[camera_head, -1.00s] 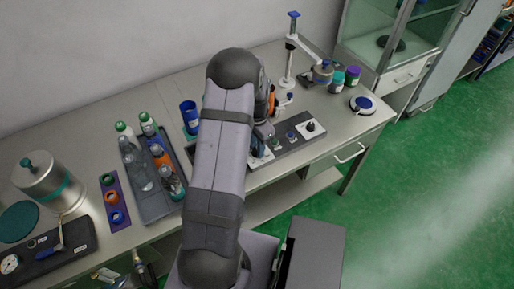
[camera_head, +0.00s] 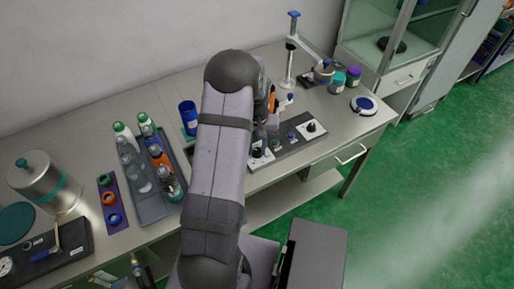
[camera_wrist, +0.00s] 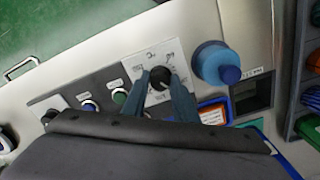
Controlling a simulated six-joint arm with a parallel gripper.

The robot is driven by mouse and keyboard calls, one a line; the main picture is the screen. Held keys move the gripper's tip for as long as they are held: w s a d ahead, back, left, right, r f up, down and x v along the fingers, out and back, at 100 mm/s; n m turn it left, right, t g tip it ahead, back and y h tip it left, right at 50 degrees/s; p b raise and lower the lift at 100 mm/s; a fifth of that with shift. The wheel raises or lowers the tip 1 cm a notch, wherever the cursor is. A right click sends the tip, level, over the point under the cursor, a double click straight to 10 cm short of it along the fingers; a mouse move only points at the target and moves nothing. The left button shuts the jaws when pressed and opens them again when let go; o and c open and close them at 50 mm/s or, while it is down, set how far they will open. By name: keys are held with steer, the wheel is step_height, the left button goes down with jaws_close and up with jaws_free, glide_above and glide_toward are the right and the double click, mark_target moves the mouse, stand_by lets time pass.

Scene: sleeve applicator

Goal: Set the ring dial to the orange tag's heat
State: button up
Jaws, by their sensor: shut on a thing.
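In the wrist view my gripper (camera_wrist: 160,88) has its two blue-grey fingers closed on a round black knob (camera_wrist: 158,74). The knob sits on a white dial plate (camera_wrist: 139,62) with small dark marks around it, too small to read. The fingers cover part of the plate. In the head view the white plate (camera_head: 261,161) shows beside my arm, which hides most of the gripper.
A blue, round-topped piece (camera_wrist: 217,64) stands close to the right of the dial. Buttons (camera_wrist: 120,96) and a second knob (camera_head: 311,127) share the panel. A bottle tray (camera_head: 152,209) stands to the left. A round blue-and-white item (camera_head: 364,104) lies at the right.

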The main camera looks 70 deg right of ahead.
mark_target(257, 150)
steer(key=shift+n, duration=2.3)
steer(key=o, duration=1.1)
steer(key=shift+c, duration=0.2)
steer(key=shift+r, duration=0.1)
steer(key=shift+r+b, duration=1.25)
steer(key=shift+r, duration=2.35)
